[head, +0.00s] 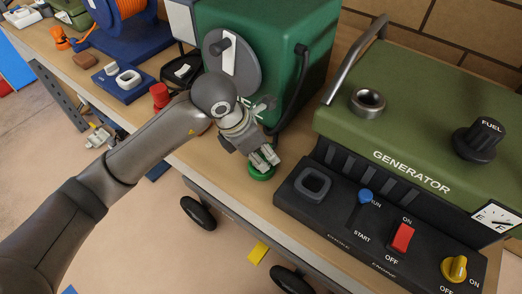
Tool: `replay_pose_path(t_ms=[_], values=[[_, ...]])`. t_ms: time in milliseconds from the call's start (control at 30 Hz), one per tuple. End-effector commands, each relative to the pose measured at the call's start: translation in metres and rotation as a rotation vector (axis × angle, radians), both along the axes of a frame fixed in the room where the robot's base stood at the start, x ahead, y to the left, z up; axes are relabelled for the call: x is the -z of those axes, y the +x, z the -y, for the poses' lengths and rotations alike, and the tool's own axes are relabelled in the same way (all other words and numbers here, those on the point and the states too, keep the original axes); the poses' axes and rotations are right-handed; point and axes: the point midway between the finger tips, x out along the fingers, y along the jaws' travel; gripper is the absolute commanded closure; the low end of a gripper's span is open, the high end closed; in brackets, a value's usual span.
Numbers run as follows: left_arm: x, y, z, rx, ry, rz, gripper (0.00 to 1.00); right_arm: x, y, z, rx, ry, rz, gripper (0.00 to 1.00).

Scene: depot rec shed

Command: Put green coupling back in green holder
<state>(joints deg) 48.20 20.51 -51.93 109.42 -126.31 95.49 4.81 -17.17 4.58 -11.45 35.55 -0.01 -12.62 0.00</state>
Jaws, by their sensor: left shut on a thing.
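My left gripper (264,160) reaches over the bench in front of the green machine, fingers pointing down. It is shut on the green coupling (262,174), a small round green piece low at its fingertips near the bench's front edge. The fingers cover part of the coupling, and I cannot tell whether it touches the bench top. I cannot make out a separate green holder; it may be hidden by the gripper or the coupling. My right gripper is not in view.
The green generator (416,126) with its black switch panel (330,218) stands close on the right. A green machine (262,30) with a black hose stands behind the gripper. A red knob-like piece (159,95), a blue block (113,88) and an orange reel (130,6) are left.

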Motion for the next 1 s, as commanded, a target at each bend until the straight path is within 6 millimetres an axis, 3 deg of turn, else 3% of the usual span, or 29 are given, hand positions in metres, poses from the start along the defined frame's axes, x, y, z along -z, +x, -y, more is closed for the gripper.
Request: replay_pose_path(t_ms=[100, 133, 300, 667, 767, 1000], values=[[-0.002, 0.0, 0.0, 0.001, -0.002, 0.003, 0.83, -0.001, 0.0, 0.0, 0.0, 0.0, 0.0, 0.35], [-0.002, 0.0, 0.0, 0.001, -0.002, 0.003, 0.55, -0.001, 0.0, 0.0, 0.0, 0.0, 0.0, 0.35], [-0.002, 0.0, 0.0, 0.0, -0.001, 0.002, 0.34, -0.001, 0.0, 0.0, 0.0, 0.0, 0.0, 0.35], [-0.004, 0.0, -0.001, 0.0, 0.0, 0.001, 0.34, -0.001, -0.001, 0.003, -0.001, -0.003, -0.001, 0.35], [-0.014, -0.001, -0.005, 0.0, 0.0, 0.004, 0.34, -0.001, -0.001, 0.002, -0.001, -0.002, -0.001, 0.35], [-0.059, -0.01, -0.021, 0.0, 0.0, 0.007, 0.34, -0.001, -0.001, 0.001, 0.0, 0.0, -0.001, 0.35]])
